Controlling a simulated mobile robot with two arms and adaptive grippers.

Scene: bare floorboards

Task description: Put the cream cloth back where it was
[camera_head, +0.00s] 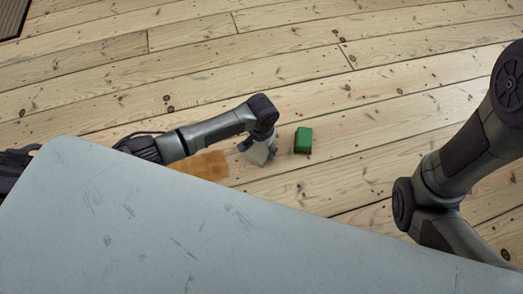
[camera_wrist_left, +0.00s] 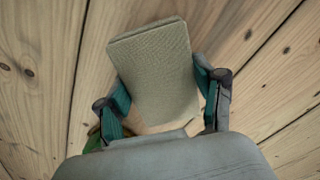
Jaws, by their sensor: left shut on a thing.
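The cream cloth (camera_wrist_left: 155,68) is a folded, textured pad between the two fingers of my left gripper (camera_wrist_left: 165,97) in the left wrist view. The fingers press on its sides. In the head view my left gripper (camera_head: 257,150) points down at the floorboards with the pale cloth (camera_head: 259,155) at its tips. I cannot tell whether the cloth touches the floor. My right arm shows at the right, but its gripper is out of view.
A green block (camera_head: 303,140) stands just right of the left gripper. A flat orange-brown patch (camera_head: 208,166) lies on the floor beside my left forearm. A scratched grey-blue surface (camera_head: 150,235) fills the foreground. A dark-edged mat (camera_head: 10,18) is at top left. Floor beyond is clear.

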